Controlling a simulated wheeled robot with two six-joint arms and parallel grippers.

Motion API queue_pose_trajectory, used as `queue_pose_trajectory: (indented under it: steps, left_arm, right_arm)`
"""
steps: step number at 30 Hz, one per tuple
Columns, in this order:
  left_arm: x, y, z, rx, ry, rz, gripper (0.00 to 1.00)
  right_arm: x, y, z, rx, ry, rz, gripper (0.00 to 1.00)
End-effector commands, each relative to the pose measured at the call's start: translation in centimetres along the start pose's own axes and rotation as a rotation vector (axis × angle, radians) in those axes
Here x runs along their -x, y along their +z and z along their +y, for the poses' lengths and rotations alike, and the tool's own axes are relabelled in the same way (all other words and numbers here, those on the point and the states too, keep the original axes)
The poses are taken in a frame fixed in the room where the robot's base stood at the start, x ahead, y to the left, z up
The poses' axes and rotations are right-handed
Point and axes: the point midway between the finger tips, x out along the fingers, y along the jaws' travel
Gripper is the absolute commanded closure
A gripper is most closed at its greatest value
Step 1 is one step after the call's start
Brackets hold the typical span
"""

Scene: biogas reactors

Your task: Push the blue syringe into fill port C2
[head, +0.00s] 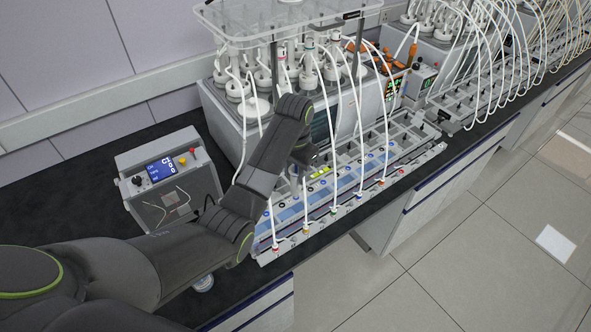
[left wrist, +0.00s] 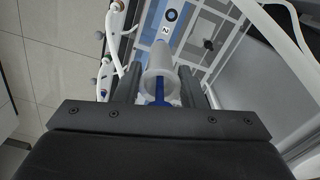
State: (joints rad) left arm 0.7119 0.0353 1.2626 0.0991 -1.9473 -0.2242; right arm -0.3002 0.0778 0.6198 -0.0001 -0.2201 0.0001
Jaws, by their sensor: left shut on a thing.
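The syringe (left wrist: 160,62) shows in the left wrist view as a pale round barrel with a blue plunger (left wrist: 160,99). My left gripper (left wrist: 160,85) is shut on it, one dark finger on each side. In the head view my left gripper (head: 304,157) is over the white port rack (head: 262,257), and the syringe is hidden there. In the left wrist view a dark-ringed port (left wrist: 172,14) and a label "2" (left wrist: 165,30) lie beyond the barrel. The syringe tip is hidden, so I cannot tell whether it touches a port. My right gripper is not in view.
White tubes (head: 335,160) arch from the reactor unit (head: 225,110) to coloured fittings along the rack's front, close around my left gripper. A grey control box (head: 165,175) with a blue screen stands left on the black bench (head: 60,205). The bench is clear left of it.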

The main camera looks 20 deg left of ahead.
Motion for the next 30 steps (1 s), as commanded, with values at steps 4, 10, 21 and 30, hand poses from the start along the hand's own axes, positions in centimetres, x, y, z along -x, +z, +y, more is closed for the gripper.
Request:
queue_pose_trajectory:
  steps: [4,10,21,30]
  left_arm:
    - [0.02,-0.01,0.01,0.000,0.000,0.000,0.84]
    - [-0.08,-0.01,0.01,0.000,0.000,0.000,0.84]
    - [-0.52,-0.02,0.01,0.000,0.000,0.001,0.84]
    - [-0.89,-0.01,0.01,0.000,0.000,0.000,0.84]
  right_arm:
    - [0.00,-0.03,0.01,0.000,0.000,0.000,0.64]
    - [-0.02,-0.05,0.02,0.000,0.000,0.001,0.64]
    - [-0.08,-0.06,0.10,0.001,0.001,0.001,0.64]
    - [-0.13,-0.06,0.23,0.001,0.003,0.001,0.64]
